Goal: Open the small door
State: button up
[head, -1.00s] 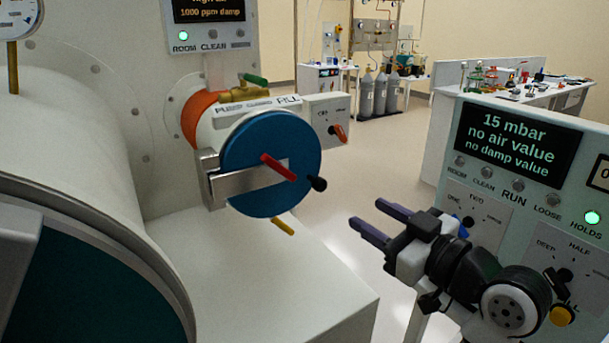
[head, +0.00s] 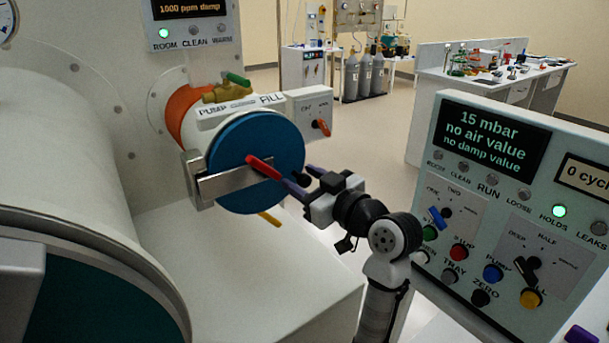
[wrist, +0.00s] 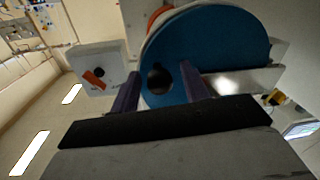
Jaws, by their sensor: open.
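The small door is a blue round disc (head: 235,145) on the end of a short white and orange port. It also shows in the wrist view (wrist: 220,45). A silver bar (head: 228,184) crosses its front, with a red lever (head: 263,166) at the middle. A black knob (wrist: 160,79) sticks out near the door's edge. My gripper (head: 301,180) is open at the door's right side. In the wrist view its two purple fingers stand on either side of the knob, with gaps visible. The red lever is hidden in that view.
A small switch box with an orange handle (head: 320,127) sits just right of the port. A control panel (head: 490,150) stands at the right, close to my arm. A large white cylinder (head: 70,160) fills the left. A white ledge (head: 260,270) lies below the door.

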grip_shut()
dwell(0.4)
